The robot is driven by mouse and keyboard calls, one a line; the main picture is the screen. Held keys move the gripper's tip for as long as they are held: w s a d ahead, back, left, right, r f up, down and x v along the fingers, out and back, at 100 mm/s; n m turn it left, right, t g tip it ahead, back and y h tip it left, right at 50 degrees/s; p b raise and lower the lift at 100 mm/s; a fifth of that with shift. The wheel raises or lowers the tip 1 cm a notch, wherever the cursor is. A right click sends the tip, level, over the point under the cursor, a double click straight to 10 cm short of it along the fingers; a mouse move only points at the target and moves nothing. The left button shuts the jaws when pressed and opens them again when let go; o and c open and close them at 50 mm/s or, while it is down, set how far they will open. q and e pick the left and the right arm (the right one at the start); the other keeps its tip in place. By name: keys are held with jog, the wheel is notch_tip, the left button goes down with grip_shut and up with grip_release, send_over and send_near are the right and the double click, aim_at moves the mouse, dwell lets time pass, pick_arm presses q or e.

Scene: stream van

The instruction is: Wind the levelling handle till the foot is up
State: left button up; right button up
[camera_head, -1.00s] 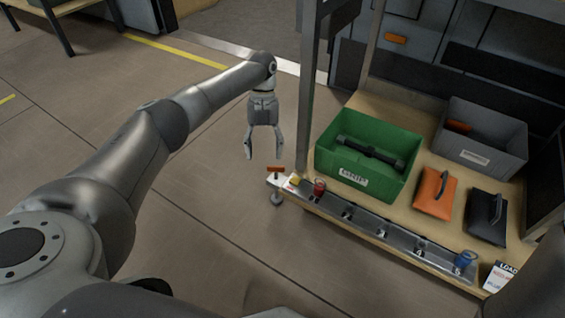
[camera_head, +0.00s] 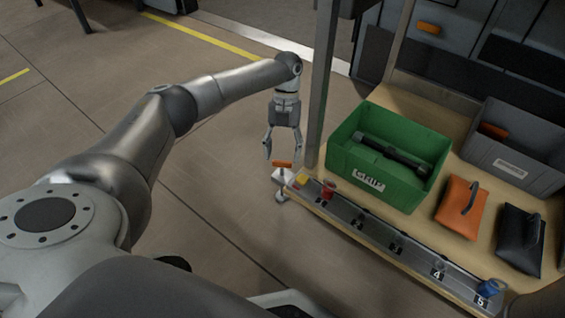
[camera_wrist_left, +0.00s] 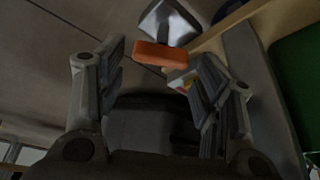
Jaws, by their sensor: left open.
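The levelling handle (camera_head: 283,164) is a small orange grip on a short dark stem at the shelf's near-left corner. Below it the foot (camera_head: 282,197) shows as a small round grey pad; whether it touches the floor I cannot tell. My left gripper (camera_head: 281,158) is open and empty, pointing down close above the handle. In the left wrist view the orange handle (camera_wrist_left: 160,55) lies across the gap between the open fingers (camera_wrist_left: 152,85), beyond their tips, with a pale metal plate behind it. My right gripper is not in view.
A post (camera_head: 319,90) stands just right of my left gripper. The shelf holds a green crate (camera_head: 372,181), a grey bin (camera_head: 512,168), an orange pouch (camera_head: 459,209) and a black pouch (camera_head: 521,240). A numbered rail (camera_head: 410,254) runs along its edge. Floor at left is clear.

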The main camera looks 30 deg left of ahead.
aim_at(282, 168)
pick_arm(q)
jog(key=shift+b+x, duration=0.5)
jog(key=shift+x, duration=0.8)
